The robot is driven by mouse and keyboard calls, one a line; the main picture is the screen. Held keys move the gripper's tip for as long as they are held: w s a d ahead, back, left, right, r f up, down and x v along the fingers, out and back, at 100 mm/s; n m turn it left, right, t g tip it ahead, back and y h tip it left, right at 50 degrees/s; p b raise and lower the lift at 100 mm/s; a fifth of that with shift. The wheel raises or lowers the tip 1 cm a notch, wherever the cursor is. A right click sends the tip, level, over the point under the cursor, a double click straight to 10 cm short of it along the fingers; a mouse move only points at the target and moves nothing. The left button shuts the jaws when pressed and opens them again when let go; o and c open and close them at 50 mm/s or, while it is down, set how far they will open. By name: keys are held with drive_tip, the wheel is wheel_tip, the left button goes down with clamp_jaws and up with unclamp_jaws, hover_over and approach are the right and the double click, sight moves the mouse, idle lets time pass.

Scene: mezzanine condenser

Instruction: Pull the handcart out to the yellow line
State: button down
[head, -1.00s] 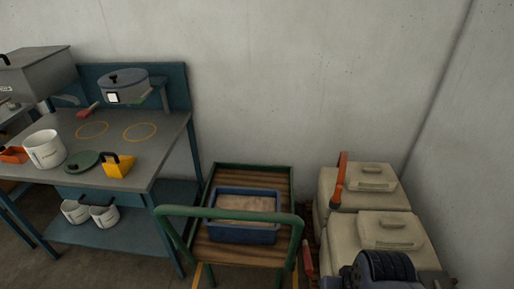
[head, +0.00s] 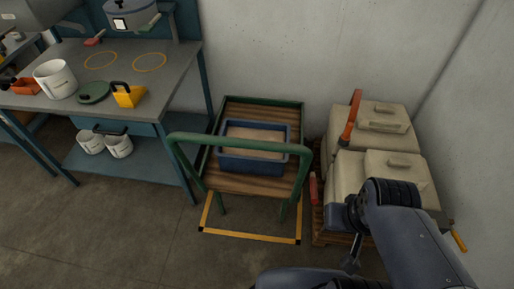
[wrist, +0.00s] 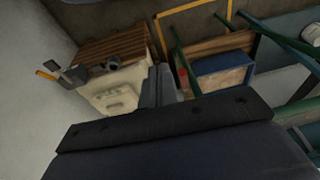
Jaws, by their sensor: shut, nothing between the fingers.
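The handcart (head: 235,183) has a wooden slatted deck, a green frame and a raised green handle bar (head: 240,144) facing me. It stands against the back wall between a workbench and pale containers. A blue tub (head: 250,161) of sandy material sits on its deck; the tub also shows in the wrist view (wrist: 222,78). A yellow line (head: 250,237) with black corners marks the floor in front of the cart. My gripper (wrist: 158,85) is shut and empty in the wrist view, apart from the cart and handle. My arm reaches in at the right of the head view.
Cream containers (head: 372,140) stand on a wooden pallet (head: 322,232) right of the cart, close to my arm. A red-orange handle (head: 351,118) sticks up there. The workbench (head: 150,85) at left holds a white pot and tools. The floor (head: 120,235) at front left is clear.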

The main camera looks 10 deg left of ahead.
sight(255, 147)
idle(0.4)
